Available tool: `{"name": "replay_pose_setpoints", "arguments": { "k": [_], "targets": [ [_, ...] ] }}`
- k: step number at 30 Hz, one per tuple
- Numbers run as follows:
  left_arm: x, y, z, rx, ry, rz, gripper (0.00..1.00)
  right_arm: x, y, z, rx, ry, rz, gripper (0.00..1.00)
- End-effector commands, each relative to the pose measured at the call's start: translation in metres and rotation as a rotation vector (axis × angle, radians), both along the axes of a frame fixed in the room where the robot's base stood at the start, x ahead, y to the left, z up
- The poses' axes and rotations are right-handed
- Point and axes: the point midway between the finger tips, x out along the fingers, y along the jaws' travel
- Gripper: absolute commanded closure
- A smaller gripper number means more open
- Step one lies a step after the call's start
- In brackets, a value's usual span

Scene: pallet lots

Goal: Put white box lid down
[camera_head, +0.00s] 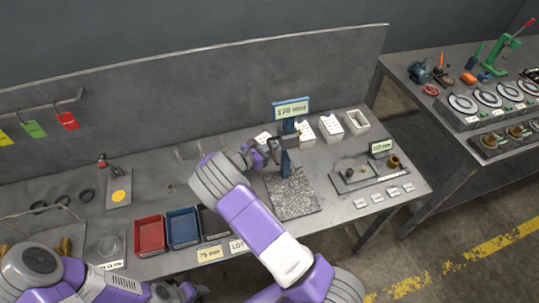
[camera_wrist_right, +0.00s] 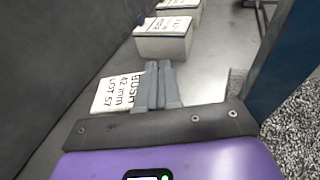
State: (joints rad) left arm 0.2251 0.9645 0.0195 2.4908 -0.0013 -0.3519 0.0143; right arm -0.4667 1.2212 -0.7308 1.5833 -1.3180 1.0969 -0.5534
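A white lid (camera_wrist_right: 117,93) printed "BUSH 42 mm LOT 57" appears flat, just left of the right fingers in the right wrist view. It also shows as a small white plate (camera_head: 262,138) left of the white boxes in the head view. My right gripper (camera_wrist_right: 158,85) has its two grey fingers together beside the lid's edge; I see no clear grip on it. In the head view the right gripper (camera_head: 272,149) is low over the back of the bench. A white box (camera_wrist_right: 163,40) stands beyond the fingers.
A white box without a cover (camera_head: 356,121) stands right of two labelled white boxes. A blue post with a sign (camera_head: 292,108) and a gravel-textured mat (camera_head: 292,195) are close to the right gripper. Red (camera_head: 150,235) and blue (camera_head: 183,227) bins sit to the left.

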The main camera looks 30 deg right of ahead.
Motion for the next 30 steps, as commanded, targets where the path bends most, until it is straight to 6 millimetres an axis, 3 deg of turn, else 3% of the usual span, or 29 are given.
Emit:
{"name": "replay_pose_setpoints", "arguments": {
  "k": [9,19,24,30],
  "targets": [
    [0.0,0.0,-0.009,0.0,0.0,0.0,0.47,0.0,0.0,-0.037,-0.001,0.001,0.0,1.0],
    [0.0,0.0,-0.011,0.0,0.0,0.0,0.47,0.0,0.0,-0.04,0.0,0.0,0.0,1.0],
    [0.0,0.0,-0.01,0.0,0.0,0.0,0.47,0.0,0.0,-0.039,0.0,0.0,0.0,0.72],
    [0.0,0.0,-0.01,0.0,0.0,0.0,0.47,0.0,0.0,-0.039,0.0,0.0,0.0,0.71]
  ]
}}
